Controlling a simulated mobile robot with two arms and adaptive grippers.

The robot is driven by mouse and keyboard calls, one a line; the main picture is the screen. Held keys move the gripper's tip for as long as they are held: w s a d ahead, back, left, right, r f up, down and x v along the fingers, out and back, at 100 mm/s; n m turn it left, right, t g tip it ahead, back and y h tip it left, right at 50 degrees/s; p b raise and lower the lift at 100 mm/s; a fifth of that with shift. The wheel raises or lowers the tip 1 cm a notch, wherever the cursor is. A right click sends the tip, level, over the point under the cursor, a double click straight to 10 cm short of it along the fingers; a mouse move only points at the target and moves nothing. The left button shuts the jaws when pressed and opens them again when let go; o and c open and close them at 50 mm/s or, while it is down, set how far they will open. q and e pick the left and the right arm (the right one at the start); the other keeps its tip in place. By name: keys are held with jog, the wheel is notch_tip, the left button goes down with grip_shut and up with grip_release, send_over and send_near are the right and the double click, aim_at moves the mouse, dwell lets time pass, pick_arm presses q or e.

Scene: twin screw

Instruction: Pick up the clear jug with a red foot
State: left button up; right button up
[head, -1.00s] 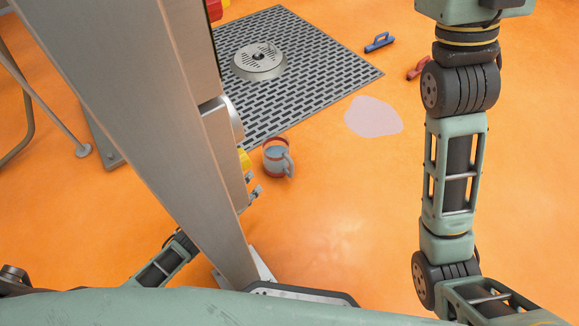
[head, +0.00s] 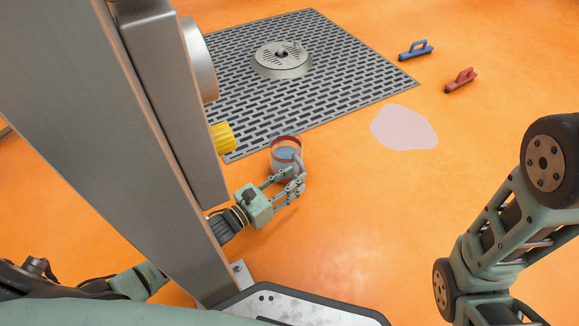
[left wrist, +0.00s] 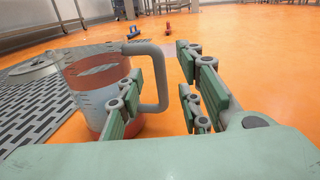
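The clear jug (head: 285,153) stands upright on the orange floor, just beyond my left gripper. My right gripper is out of view.
A grey floor grate (head: 335,70) with a round metal drain cover (head: 281,62) lies beyond the jug. A pale pink puddle (head: 403,128), a blue brush (head: 416,50) and a red brush (head: 461,80) lie to the right. A yellow knob (head: 222,138) is left of the jug.

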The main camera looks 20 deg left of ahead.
pick_arm(q)
jog(key=b+x, duration=0.1)
jog(key=x, duration=0.2)
grip_shut()
dwell(0.6)
jog(key=shift+r, duration=0.2)
